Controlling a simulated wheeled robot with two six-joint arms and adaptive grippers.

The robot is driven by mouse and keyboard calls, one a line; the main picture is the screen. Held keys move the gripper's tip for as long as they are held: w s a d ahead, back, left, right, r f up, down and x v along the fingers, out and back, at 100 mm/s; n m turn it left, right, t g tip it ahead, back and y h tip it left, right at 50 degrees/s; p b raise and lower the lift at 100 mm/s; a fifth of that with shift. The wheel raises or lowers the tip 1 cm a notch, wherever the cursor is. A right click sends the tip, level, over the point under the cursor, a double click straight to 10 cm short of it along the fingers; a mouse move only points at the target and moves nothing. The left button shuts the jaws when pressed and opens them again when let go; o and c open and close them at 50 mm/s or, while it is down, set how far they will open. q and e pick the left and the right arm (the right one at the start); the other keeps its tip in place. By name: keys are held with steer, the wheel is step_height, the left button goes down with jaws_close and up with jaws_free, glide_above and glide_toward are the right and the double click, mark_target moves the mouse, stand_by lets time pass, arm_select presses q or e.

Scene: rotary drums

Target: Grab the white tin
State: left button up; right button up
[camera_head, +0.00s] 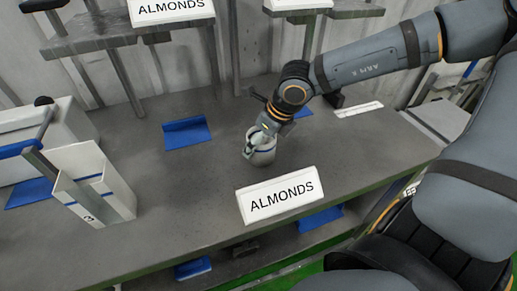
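My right gripper (258,141) comes down over the tin from the upper right. My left gripper is not in view.
A white ALMONDS sign (281,195) stands at the table's front edge. A white box (95,191) and a larger white bin (45,132) stand at left. A blue holder (186,132) lies behind the tin. Raised grey shelves (90,45) are at the back. Table between box and tin is clear.

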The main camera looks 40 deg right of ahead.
steer(key=shift+s+a+r, duration=0.1)
steer(key=shift+s+r, duration=0.2)
steer(key=shift+s, duration=0.2)
steer(key=shift+c, duration=1.1)
steer(key=shift+w, duration=0.2)
steer(key=c, duration=1)
steer(key=shift+c, duration=0.2)
steer(key=shift+r, duration=0.1)
